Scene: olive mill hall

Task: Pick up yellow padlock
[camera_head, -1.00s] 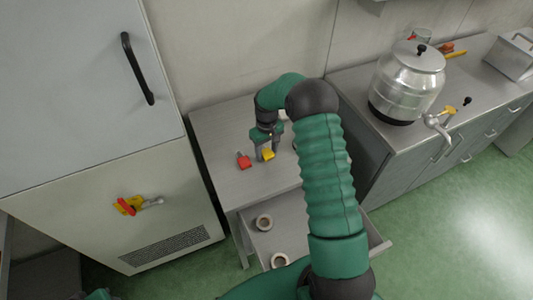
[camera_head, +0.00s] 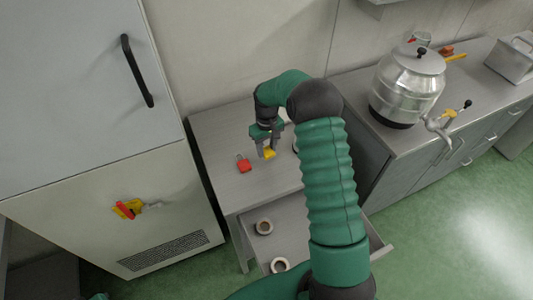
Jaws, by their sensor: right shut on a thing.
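The yellow padlock (camera_head: 270,154) is small and sits between the fingers of my right gripper (camera_head: 267,152), over the grey side table. The right gripper points down and is shut on it. The padlock appears to be slightly above the tabletop, though the gap is hard to see. The fingers hide part of the padlock. My left gripper is not in view.
A red padlock (camera_head: 244,165) lies on the table (camera_head: 217,135) just left of the gripper. An open drawer (camera_head: 287,238) below holds two ring-shaped things. A tall cabinet (camera_head: 75,65) stands left; a steel urn (camera_head: 407,85) stands on the right counter.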

